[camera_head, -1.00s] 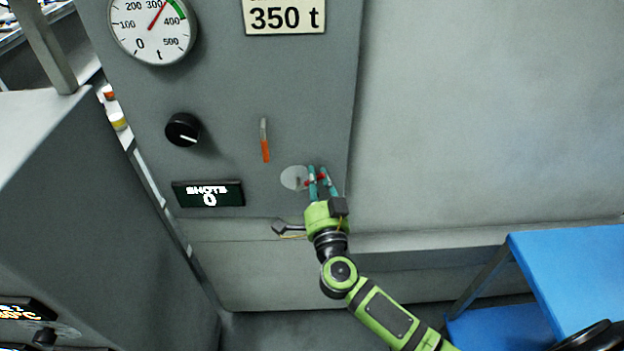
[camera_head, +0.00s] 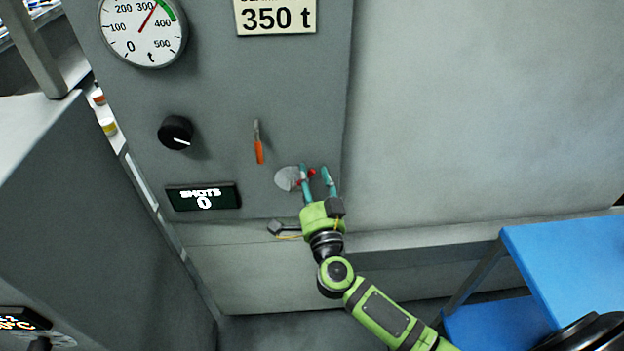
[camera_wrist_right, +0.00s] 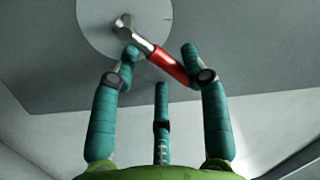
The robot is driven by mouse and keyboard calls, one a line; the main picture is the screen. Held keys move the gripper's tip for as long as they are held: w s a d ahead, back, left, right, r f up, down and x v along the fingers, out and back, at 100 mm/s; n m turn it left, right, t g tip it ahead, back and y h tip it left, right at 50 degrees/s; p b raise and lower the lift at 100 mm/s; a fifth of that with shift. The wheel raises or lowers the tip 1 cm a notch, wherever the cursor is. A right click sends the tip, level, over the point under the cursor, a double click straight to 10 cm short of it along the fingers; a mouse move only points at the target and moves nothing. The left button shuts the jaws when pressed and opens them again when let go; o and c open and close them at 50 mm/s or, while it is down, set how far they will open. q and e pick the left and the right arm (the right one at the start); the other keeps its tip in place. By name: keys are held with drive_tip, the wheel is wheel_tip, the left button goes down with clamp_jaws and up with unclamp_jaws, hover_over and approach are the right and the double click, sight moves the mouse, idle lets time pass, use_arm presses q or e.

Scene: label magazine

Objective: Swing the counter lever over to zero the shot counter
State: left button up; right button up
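The counter lever (camera_head: 306,177) has a red grip and sits on a pale round disc (camera_head: 286,180) on the grey machine panel. In the right wrist view the lever's red grip (camera_wrist_right: 168,64) slants down to the right from its metal pivot. My right gripper (camera_head: 315,170) is open at the lever. In the right wrist view its fingertips (camera_wrist_right: 161,52) are either side of the lever; I cannot tell whether they touch it. The shot counter display (camera_head: 203,197) reads SHOTS 0. My left gripper is not in view.
An orange-handled lever (camera_head: 258,148) hangs above the disc, with a black knob (camera_head: 176,133) to its left. A gauge (camera_head: 142,31) and a 350 t plate (camera_head: 276,16) are higher up. A blue table (camera_head: 570,260) stands at the lower right. The wall right of the panel is clear.

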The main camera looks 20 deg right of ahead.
drive_tip(key=shift+s+f, duration=0.1)
drive_tip(key=v, duration=1.2)
drive_tip(key=s+a+f+n+g+y, duration=0.1)
drive_tip(key=s+f+n+g+y, duration=0.2)
drive_tip(key=f, duration=0.8)
drive_tip(key=s+f+n+g, duration=0.2)
drive_tip(key=f+n, duration=0.3)
drive_tip(key=f, duration=0.6)
drive_tip(key=s+a+f+n+g+y, duration=0.1)
drive_tip(key=s+f+n+g+y, duration=0.2)
drive_tip(key=f, duration=0.7)
drive_tip(key=s+d+f+n+g+h, duration=0.1)
drive_tip(key=s+d+f+g, duration=0.1)
drive_tip(key=s+f, duration=0.4)
drive_tip(key=s+d+f+n+g+h, duration=0.1)
drive_tip(key=s+f+g, duration=0.4)
drive_tip(key=s, duration=0.7)
drive_tip(key=s+d+f+n+g+h, duration=0.1)
drive_tip(key=s+d+f+n+g, duration=0.1)
drive_tip(key=s+f, duration=0.5)
drive_tip(key=s+d+g, duration=0.1)
drive_tip(key=s+d, duration=0.1)
drive_tip(key=shift+s+f+g, duration=0.3)
drive_tip(key=shift+s+f, duration=0.05)
drive_tip(key=shift+f, duration=0.05)
